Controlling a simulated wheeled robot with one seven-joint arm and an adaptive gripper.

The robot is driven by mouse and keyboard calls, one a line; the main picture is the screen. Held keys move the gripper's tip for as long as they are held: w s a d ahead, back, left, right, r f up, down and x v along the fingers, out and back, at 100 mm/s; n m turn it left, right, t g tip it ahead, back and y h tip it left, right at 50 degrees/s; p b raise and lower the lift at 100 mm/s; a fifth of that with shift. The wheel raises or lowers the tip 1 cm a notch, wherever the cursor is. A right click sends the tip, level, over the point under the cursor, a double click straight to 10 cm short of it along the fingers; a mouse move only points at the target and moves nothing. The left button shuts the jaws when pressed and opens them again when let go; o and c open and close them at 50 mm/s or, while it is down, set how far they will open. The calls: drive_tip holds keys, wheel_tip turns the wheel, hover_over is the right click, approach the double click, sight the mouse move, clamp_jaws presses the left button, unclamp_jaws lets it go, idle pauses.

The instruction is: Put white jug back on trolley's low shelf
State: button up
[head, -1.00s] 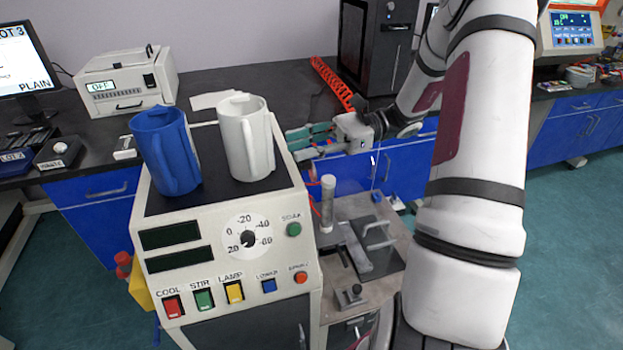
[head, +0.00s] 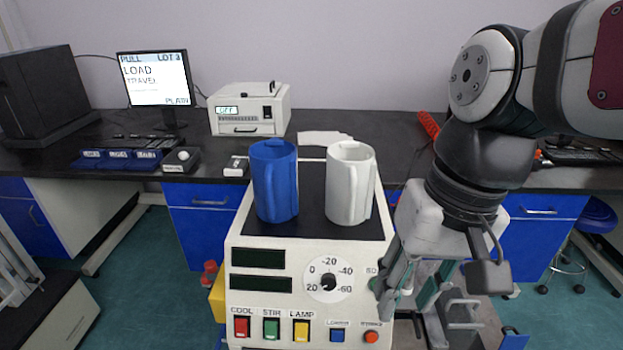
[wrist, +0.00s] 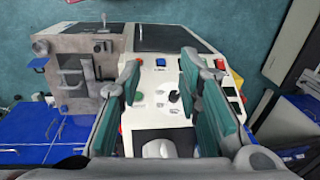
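The white jug (head: 349,185) stands upright on the black top of the cream machine (head: 308,255), to the right of the blue jug (head: 276,180). My gripper (head: 408,290) is to the right of the white jug and lower, pointing down beside the machine, apart from the jug. In the wrist view my gripper (wrist: 160,68) has its green-padded fingers spread with nothing between them. Part of the white jug (wrist: 157,148) shows at the bottom there. A grey-topped unit (head: 465,310) is partly behind my gripper; I cannot tell whether it is the trolley. No low shelf is clearly visible.
The machine's front has a dial (head: 327,281) and coloured switches. Behind it, a dark bench carries a monitor (head: 154,78) and a white box instrument (head: 249,108). A red coiled hose (head: 428,124) lies at the back right. Green floor is open at left.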

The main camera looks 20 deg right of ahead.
drive_tip(key=s+d+n+t+h, duration=0.1)
drive_tip(key=s+n+t, duration=0.1)
drive_tip(key=shift+d+r+n, duration=0.1)
drive_tip(key=shift+d+n, duration=0.05)
drive_tip(key=shift+n, duration=0.25)
